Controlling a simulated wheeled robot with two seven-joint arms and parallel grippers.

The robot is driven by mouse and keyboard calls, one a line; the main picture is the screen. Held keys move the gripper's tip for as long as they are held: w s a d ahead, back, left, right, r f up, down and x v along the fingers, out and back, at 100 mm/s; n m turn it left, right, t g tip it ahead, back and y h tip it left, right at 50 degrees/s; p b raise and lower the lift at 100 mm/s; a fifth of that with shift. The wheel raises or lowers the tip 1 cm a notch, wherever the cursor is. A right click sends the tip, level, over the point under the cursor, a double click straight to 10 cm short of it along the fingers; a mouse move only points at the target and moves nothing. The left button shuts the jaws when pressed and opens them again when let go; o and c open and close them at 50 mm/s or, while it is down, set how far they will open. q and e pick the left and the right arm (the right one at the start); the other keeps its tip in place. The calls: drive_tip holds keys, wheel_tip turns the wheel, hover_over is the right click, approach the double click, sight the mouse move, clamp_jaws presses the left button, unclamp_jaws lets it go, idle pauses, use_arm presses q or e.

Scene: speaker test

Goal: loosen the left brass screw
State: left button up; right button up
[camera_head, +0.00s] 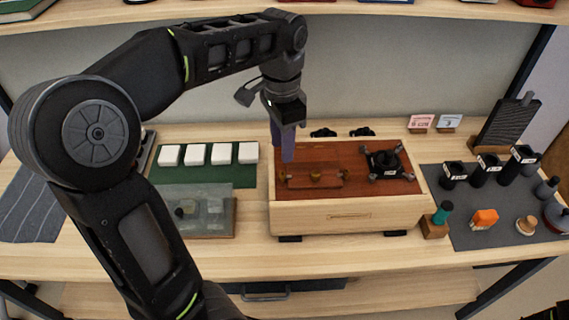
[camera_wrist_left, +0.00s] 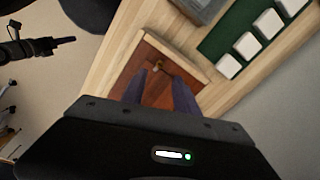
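A wooden box (camera_head: 345,219) with a red-brown top stands in the middle of the table. A thin panel on its top has a brass knob (camera_head: 315,176) in the middle. A small brass screw (camera_head: 283,177) sits at the panel's left end; it appears to be the brass piece between my fingertips' directions in the left wrist view (camera_wrist_left: 157,66). My left gripper (camera_head: 287,155) points down above the box's left part, its fingers apart and empty (camera_wrist_left: 161,74). It looks short of the screw. My right gripper (camera_wrist_left: 60,42) seems to show at the left wrist view's edge, far from the box.
A black clamp-like fixture (camera_head: 383,163) stands on the box's right side. White blocks (camera_head: 221,154) lie on a green mat (camera_head: 240,178) to the left. A grey mat (camera_head: 470,232) with black cups and small tools lies to the right. A shelf runs above.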

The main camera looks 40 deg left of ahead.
sight(283, 173)
use_arm(q)
drive_tip(key=shift+f+p, duration=0.3)
drive_tip(key=shift+f, duration=3.6)
drive_tip(key=shift+c, duration=0.5)
clamp_jaws()
